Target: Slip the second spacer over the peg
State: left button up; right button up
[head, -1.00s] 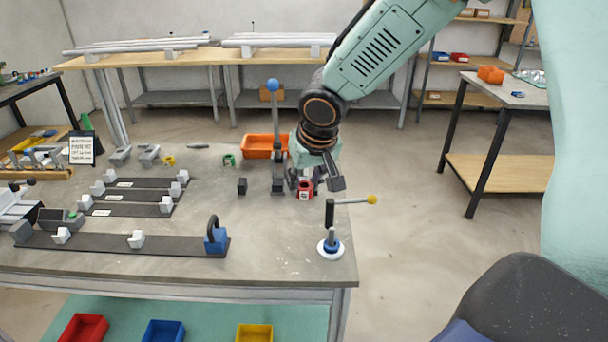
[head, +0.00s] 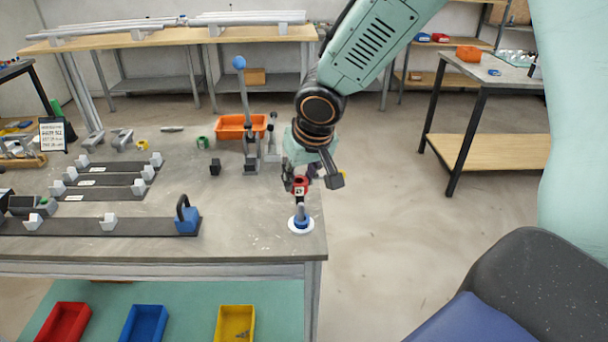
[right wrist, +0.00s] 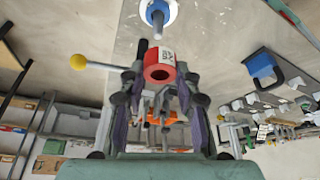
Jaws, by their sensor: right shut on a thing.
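A red spacer (head: 300,188), a short ring with a white label, is held by my right gripper (head: 304,181), which is shut on it. In the right wrist view the red spacer (right wrist: 161,64) sits between the fingertips, its dark bore showing. The grey peg (head: 301,210) stands upright on a round white base (head: 301,229) near the table's front right corner. A blue spacer (head: 300,222) is around the peg's foot. In the head view the red spacer is just above the peg. In the right wrist view the peg (right wrist: 158,25) and red spacer appear apart. My left gripper is out of view.
A lever with a yellow knob (right wrist: 78,62) is close beside my right gripper. A blue block with a black handle (head: 187,219) stands left of the peg. An orange bin (head: 241,127) and an upright clamp with a blue ball (head: 239,63) are farther back.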

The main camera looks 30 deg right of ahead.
aim_at(304, 191)
jog(key=shift+d+f+b, duration=0.15)
jog(key=shift+f+b, duration=0.3)
jog(key=shift+f, duration=0.25)
jog(key=shift+d+f+b, duration=0.1)
jog(key=shift+f+b, duration=0.35)
jog(key=shift+f, duration=0.25)
jog(key=shift+a+f+b, duration=0.2)
jog(key=shift+f+b, duration=0.7)
jog(key=shift+b, duration=0.3)
jog(key=shift+d+f+b, duration=0.15)
jog(key=shift+f+b, duration=0.4)
jog(key=shift+b, duration=0.1)
jog(key=o, duration=1.2)
jog(key=shift+o, duration=0.2)
jog(key=shift+s+r, duration=0.1)
jog(key=shift+v, duration=3.65)
